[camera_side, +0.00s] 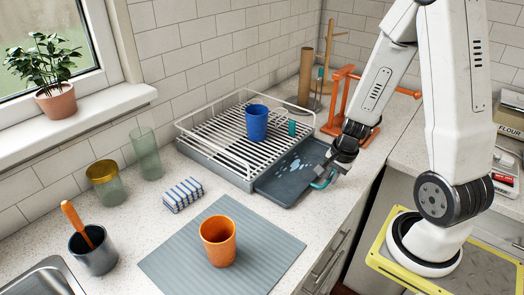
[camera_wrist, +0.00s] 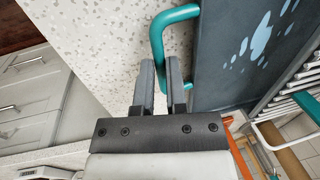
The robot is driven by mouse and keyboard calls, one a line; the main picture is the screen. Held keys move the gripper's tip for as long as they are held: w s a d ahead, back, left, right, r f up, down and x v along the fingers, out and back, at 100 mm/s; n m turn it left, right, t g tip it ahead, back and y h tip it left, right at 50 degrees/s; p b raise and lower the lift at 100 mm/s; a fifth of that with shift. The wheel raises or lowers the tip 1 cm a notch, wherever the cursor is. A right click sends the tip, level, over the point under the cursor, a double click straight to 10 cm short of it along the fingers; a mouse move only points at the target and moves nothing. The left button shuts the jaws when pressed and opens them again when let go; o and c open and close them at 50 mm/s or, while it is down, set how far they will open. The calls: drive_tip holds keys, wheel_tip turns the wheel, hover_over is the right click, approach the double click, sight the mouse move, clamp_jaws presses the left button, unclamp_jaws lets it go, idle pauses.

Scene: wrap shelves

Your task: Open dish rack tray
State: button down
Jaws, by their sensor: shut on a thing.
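The dish rack (camera_side: 213,154) is a white wire frame with slats on a grey base, standing on the counter in the side view. Its dark grey tray (camera_side: 283,184) juts out from the rack's right side, with pale wet patches on it. The tray also fills the upper right of the wrist view (camera_wrist: 215,75). A teal handle (camera_wrist: 156,38) is on the tray's outer edge; it shows small in the side view (camera_side: 323,183). My gripper (camera_wrist: 161,68) is shut on this handle, with one finger on each side of it; the fingers hide part of the bar.
An orange cup (camera_side: 218,241) stands on a ribbed grey mat (camera_side: 165,263) in front. An orange stand (camera_side: 349,108) is behind my gripper. Drawers (camera_side: 325,262) lie below the counter edge.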

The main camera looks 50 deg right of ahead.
drive_tip(key=shift+s, duration=0.35)
drive_tip(key=c, duration=0.7)
unclamp_jaws()
drive_tip(key=shift+o, duration=0.2)
drive_tip(key=shift+r, duration=0.25)
wheel_tip(320, 180, up, 7)
drive_tip(key=s, duration=0.1)
drive_tip(key=shift+s, duration=0.3)
drive_tip(key=shift+r, duration=0.1)
